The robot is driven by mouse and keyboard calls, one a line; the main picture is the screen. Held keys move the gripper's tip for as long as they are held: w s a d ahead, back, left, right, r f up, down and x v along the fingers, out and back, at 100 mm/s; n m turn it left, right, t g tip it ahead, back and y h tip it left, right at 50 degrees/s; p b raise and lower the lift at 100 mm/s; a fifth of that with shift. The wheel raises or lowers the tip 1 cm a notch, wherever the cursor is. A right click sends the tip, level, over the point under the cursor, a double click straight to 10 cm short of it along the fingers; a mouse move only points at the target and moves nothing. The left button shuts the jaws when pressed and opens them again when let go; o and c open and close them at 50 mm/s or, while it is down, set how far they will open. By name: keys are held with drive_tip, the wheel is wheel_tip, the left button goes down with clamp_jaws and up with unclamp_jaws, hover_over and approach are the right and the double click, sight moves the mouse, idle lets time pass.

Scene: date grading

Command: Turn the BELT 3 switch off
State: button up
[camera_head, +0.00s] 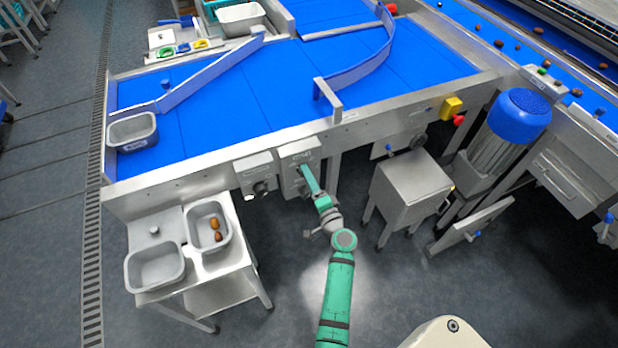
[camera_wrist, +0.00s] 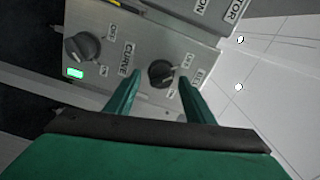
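In the wrist view a dark rotary knob (camera_wrist: 161,72) on a grey panel (camera_wrist: 145,35) has OFF and ON marks beside it. The label to its right starts "BEL"; the rest, including any number, is hidden behind a finger. My gripper (camera_wrist: 160,88) is open, its green fingers on either side of this knob; I cannot tell whether they touch it. Which mark the knob points at is unclear. In the head view my gripper (camera_head: 305,172) is at the front of a grey control box (camera_head: 299,150) under the belt edge and hides its knobs.
A second knob (camera_wrist: 82,47), with a CURVE label to its right, sits close by on the panel, near a lit green lamp (camera_wrist: 75,72). Another control box (camera_head: 254,165) hangs to the left. A steel cabinet (camera_head: 410,185) stands right; a tray stand (camera_head: 215,265) stands left.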

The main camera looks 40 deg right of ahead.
drive_tip(key=v, duration=1)
drive_tip(key=shift+s, duration=0.35)
idle(0.3)
drive_tip(key=s+a+f+n+g+y, duration=0.1)
drive_tip(key=s+a+f+n+g, duration=0.1)
drive_tip(key=s+a+f+n, duration=0.5)
drive_tip(key=s+a+f+g, duration=0.15)
drive_tip(key=s+a, duration=0.45)
drive_tip(key=a, duration=0.6)
drive_tip(key=s+a+r+n+y, duration=0.1)
drive_tip(key=s+a+r+n, duration=0.4)
drive_tip(key=a+r, duration=0.3)
drive_tip(key=s+a+r+n+t+y, duration=0.1)
drive_tip(key=s+a+r+n+y, duration=0.1)
drive_tip(key=s+a+r+n, duration=0.4)
wheel_tip(320, 180, up, 4)
drive_tip(key=shift+s+a+f, duration=0.1)
drive_tip(key=shift+s+a, duration=0.9)
drive_tip(key=shift+s, duration=0.15)
